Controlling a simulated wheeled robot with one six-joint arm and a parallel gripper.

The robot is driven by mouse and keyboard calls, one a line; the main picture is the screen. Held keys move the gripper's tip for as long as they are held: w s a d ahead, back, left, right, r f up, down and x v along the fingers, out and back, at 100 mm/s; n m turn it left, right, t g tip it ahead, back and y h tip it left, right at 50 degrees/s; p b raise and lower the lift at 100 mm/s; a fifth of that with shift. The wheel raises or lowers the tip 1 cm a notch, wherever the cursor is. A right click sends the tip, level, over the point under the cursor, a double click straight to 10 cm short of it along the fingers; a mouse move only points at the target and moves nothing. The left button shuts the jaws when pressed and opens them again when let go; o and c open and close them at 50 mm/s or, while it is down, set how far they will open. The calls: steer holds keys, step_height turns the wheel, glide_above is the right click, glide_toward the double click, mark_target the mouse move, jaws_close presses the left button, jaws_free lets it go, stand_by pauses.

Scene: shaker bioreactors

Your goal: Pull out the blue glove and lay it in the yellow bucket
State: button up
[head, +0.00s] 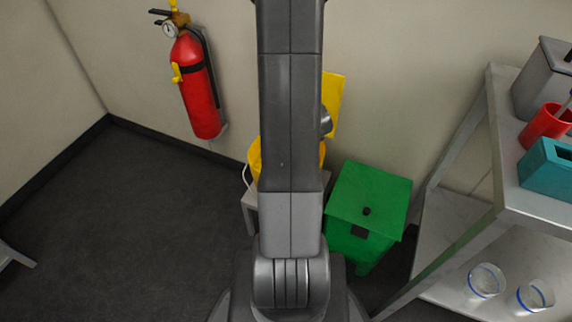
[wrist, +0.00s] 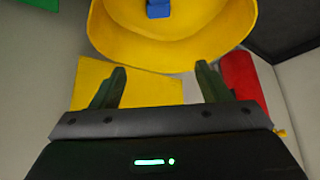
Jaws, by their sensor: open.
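The yellow bucket (wrist: 215,45) fills the top of the wrist view, its open inside showing. A small blue piece (wrist: 158,9), which looks like the blue glove, lies inside it, cut off by the top edge. My gripper (wrist: 160,76) is open, its two dark fingers apart with nothing between them, and the bucket's rim shows just beyond the fingertips. In the head view the bucket (head: 254,162) stands on a small light stand and is mostly hidden behind my arm. The gripper is hidden in the head view.
A yellow panel (head: 333,105) is at the wall behind the bucket. A red fire extinguisher (head: 197,85) hangs on the wall to the left. A green lidded bin (head: 368,200) stands right of my arm. A metal shelf (head: 545,203) holding containers is at the far right.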

steer(key=p+v, duration=0.1)
steer(key=v, duration=0.3)
steer(key=shift+s+r, duration=0.15)
steer(key=shift+r, duration=0.1)
steer(key=shift+f, duration=0.1)
steer(key=w+r+b+x, duration=0.1)
steer(key=x, duration=0.9)
steer(key=shift+w+a, duration=0.2)
steer(key=shift+w, duration=0.25)
steer(key=shift+f+b, duration=0.2)
steer(key=shift+b, duration=0.1)
